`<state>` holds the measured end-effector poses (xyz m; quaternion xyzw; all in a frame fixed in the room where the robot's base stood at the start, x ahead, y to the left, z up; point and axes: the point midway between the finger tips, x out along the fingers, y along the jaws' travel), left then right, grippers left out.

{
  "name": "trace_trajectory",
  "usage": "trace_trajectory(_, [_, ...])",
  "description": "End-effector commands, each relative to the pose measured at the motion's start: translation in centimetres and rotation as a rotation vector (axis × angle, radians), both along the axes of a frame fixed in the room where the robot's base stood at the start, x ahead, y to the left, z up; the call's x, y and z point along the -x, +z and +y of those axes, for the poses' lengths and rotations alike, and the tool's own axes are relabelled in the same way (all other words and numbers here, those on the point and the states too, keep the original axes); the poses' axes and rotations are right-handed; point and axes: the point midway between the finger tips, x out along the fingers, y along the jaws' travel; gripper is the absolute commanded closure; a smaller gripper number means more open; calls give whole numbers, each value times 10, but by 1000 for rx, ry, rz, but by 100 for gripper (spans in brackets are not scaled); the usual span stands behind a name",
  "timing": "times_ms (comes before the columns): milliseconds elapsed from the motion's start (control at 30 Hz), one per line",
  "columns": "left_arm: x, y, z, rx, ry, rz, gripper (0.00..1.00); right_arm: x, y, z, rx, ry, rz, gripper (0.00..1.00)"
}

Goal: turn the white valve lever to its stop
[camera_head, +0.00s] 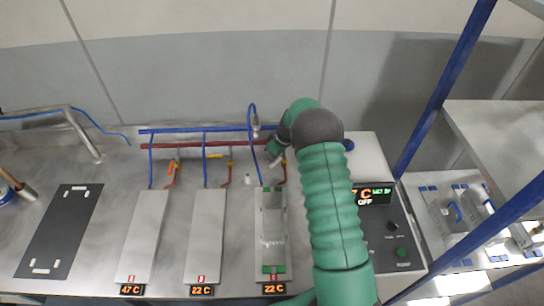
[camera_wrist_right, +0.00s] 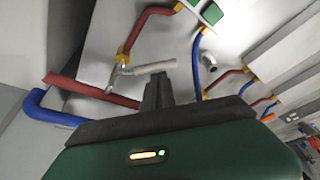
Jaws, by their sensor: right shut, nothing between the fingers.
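The white valve lever (camera_wrist_right: 148,69) shows in the right wrist view as a short pale bar on a pipe fitting, just beyond my fingertips. My right gripper (camera_wrist_right: 156,88) is shut and empty, its dark fingers pointing toward the lever; whether they touch it I cannot tell. In the head view my right gripper (camera_head: 275,147) is over the pipes behind the rightmost plate, and the lever is hard to make out there. My left gripper is not in view.
A blue pipe (camera_head: 205,129) and a red pipe (camera_head: 200,146) run along the back of the metal bench. Metal plates (camera_head: 143,235) with temperature displays stand in front. A control box (camera_head: 388,235) is right of my arm, beside a blue-framed rack (camera_head: 445,90). A black plate (camera_head: 60,228) lies left.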

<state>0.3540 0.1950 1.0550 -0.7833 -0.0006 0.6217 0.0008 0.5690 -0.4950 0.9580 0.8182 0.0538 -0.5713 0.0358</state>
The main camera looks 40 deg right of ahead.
Motion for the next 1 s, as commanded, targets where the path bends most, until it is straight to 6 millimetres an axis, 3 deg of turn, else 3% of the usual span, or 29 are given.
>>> trace_trajectory(567, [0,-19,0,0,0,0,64,6,-2,-1,0,105,-1,100])
trace_trajectory(1000, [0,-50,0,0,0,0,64,23,-3,-4,1,396,-2,100])
